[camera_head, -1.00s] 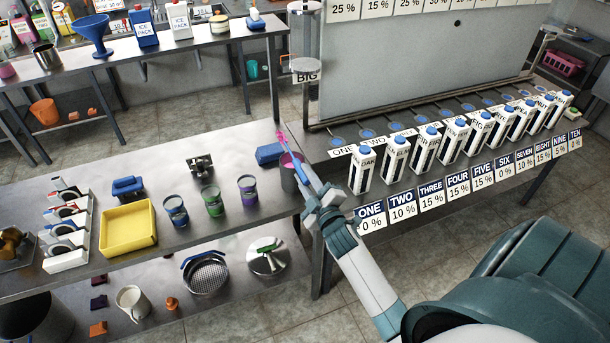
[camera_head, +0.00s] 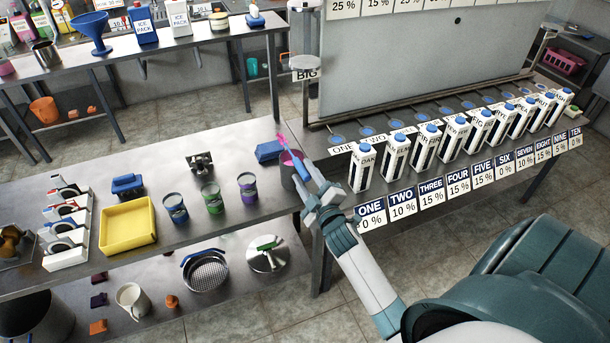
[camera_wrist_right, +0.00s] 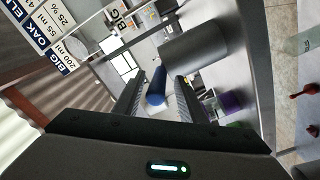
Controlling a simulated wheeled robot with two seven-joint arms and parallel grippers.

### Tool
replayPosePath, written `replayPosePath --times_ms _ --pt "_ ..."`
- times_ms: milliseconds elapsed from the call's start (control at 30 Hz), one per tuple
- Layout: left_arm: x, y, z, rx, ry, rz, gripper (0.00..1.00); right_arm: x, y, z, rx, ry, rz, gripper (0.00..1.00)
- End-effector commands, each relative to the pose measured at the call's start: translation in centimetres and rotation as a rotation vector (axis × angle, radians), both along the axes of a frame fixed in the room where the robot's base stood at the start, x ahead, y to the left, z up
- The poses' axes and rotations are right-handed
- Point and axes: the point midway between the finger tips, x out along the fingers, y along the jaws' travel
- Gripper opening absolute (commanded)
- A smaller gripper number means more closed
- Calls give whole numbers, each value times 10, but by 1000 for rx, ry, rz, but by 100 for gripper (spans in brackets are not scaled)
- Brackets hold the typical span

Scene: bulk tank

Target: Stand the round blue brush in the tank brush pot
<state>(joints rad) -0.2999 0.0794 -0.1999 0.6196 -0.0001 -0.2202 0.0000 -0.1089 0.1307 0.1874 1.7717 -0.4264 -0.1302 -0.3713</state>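The tank brush pot (camera_head: 287,178) is a grey cylinder at the right end of the left steel table. In the right wrist view the pot (camera_wrist_right: 197,50) lies just beyond the fingers. The round blue brush (camera_head: 295,157) shows as a blue length at the pot's mouth, by a pink piece (camera_head: 281,140). In the wrist view the blue brush (camera_wrist_right: 156,88) is between my right fingers, with gaps on both sides. Its far end is hidden; I cannot tell how deep it reaches. My right gripper (camera_head: 312,180) is open beside the pot. My left gripper is not in view.
A blue block (camera_head: 269,152) lies behind the pot. Several paint-like cups, such as the purple one (camera_head: 248,189), stand to its left, with a yellow tray (camera_head: 127,226) beyond. A row of white cartons (camera_head: 363,169) stands close on the right.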

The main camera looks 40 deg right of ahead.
Motion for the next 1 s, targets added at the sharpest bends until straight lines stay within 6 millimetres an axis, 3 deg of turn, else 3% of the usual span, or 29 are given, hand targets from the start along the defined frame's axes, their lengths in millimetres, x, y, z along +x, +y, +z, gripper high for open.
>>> replayPosePath --times_ms 267,733,1000 --pt "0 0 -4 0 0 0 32 -20 5 1 0 1 1 38" --pt "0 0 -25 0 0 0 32 -97 23 1 0 1 1 38" --pt "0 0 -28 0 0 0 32 -116 27 3 0 0 0 38"
